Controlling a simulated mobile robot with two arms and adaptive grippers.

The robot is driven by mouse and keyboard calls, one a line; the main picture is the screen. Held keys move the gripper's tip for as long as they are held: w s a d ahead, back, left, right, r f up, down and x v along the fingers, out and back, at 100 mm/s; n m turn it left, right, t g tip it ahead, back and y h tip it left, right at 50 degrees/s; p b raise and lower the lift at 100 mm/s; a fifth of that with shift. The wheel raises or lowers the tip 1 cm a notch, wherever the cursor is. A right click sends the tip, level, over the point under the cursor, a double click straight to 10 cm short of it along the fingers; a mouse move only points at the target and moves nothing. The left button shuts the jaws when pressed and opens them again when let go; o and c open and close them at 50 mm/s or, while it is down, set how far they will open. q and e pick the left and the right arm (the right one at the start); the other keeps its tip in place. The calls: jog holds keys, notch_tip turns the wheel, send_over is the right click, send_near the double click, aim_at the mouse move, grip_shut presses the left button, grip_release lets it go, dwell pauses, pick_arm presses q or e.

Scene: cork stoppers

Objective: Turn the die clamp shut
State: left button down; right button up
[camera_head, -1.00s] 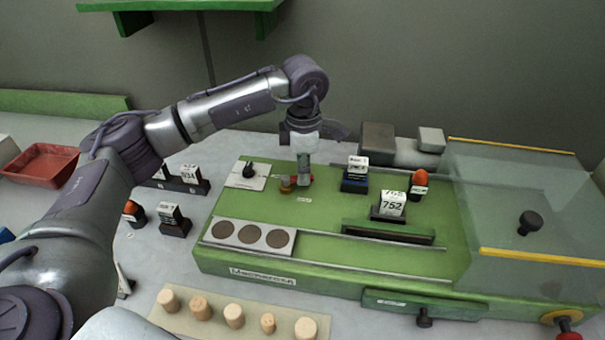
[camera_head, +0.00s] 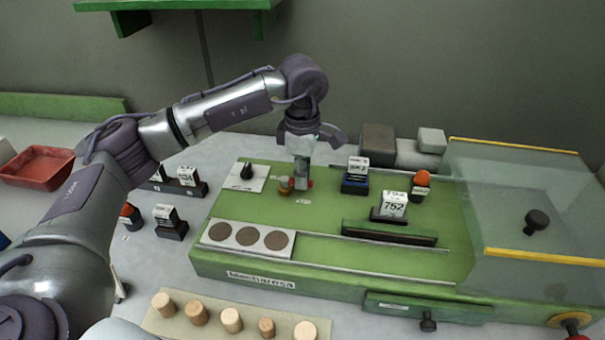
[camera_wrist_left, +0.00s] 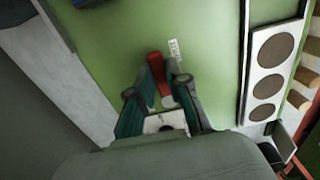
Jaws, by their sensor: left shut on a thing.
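The die clamp stands on the green machine bed, with a small brass-coloured part (camera_head: 286,186) and a red lever (camera_head: 311,184). My left gripper (camera_head: 302,183) reaches down over it from above. In the left wrist view the red lever (camera_wrist_left: 158,73) sits between the two fingertips (camera_wrist_left: 164,70), and the gripper is shut on it. The fingers hide part of the clamp in the head view. The clamp's exact angle is hard to tell. My right gripper does not show.
A black knob on a white plate (camera_head: 247,177) is left of the clamp. A blue-based block with a label (camera_head: 355,177) stands close on the right. A plate with three brown discs (camera_head: 248,237) lies in front. A clear cover (camera_head: 500,190) spans the right end.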

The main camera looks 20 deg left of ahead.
pick_arm(q)
jog(key=c, duration=1.1)
grip_release()
jog(key=shift+r, duration=0.15)
notch_tip(320, 180, up, 12)
jog(key=shift+f, duration=0.1)
